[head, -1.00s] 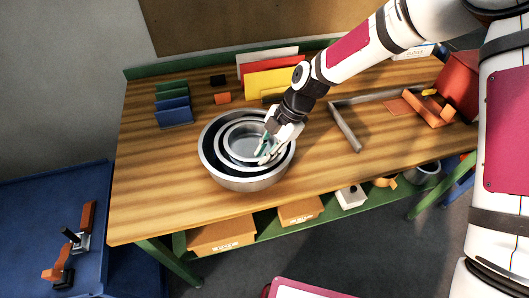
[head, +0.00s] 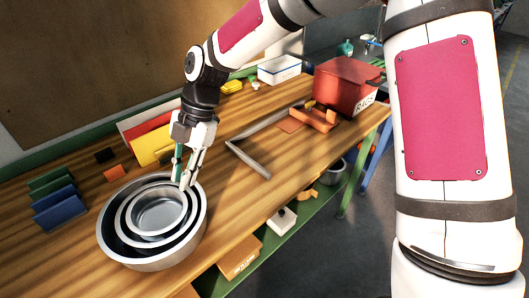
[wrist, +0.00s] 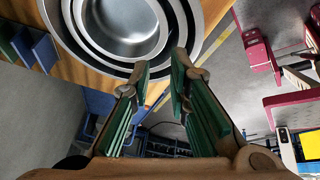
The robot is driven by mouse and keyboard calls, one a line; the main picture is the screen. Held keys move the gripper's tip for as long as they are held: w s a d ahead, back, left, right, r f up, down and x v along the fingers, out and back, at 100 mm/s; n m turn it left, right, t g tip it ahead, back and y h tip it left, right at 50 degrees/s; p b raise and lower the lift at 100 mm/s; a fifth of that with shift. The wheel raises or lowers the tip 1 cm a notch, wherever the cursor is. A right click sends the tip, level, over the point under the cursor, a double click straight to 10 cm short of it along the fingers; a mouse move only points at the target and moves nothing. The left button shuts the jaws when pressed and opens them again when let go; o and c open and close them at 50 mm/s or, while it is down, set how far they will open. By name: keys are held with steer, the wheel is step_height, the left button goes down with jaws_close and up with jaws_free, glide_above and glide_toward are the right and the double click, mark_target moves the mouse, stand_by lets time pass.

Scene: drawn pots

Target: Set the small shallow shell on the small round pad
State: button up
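Metal shells like round bowls stand nested on the wooden bench. The smallest, a shallow one (head: 158,215), sits innermost, inside a middle shell and a large outer shell (head: 158,263). The innermost one also shows at the top of the wrist view (wrist: 122,22). My gripper (head: 184,184) points down at the right side of the nest, its tips by the shell rims. In the wrist view my gripper (wrist: 160,66) has its green-padded fingers apart, with nothing clearly held between them. Whether the tips touch a rim I cannot tell. I cannot make out a small round pad.
Blue and green upright plates (head: 60,207) stand left of the nest. Yellow, red and white boards (head: 152,140) stand behind it. A grey angled bar (head: 248,158), an orange tray (head: 318,118) and a red rag box (head: 345,85) lie to the right.

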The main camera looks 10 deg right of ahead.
steer(key=s+d+r+m+t+h, duration=0.2)
steer(key=s+d+r+m, duration=0.1)
steer(key=d+r+m, duration=0.4)
steer(key=s+d+r+m+t+h, duration=0.2)
steer(key=s+d+r+m+t, duration=0.15)
steer(key=d+m, duration=0.45)
steer(key=s+d+r+m+t, duration=0.3)
steer(key=s+d+r+m, duration=0.3)
steer(key=s+d+m, duration=0.5)
steer(key=shift+s+d+r+m, duration=0.4)
steer(key=shift+d+m, duration=0.35)
steer(key=shift+m, duration=0.55)
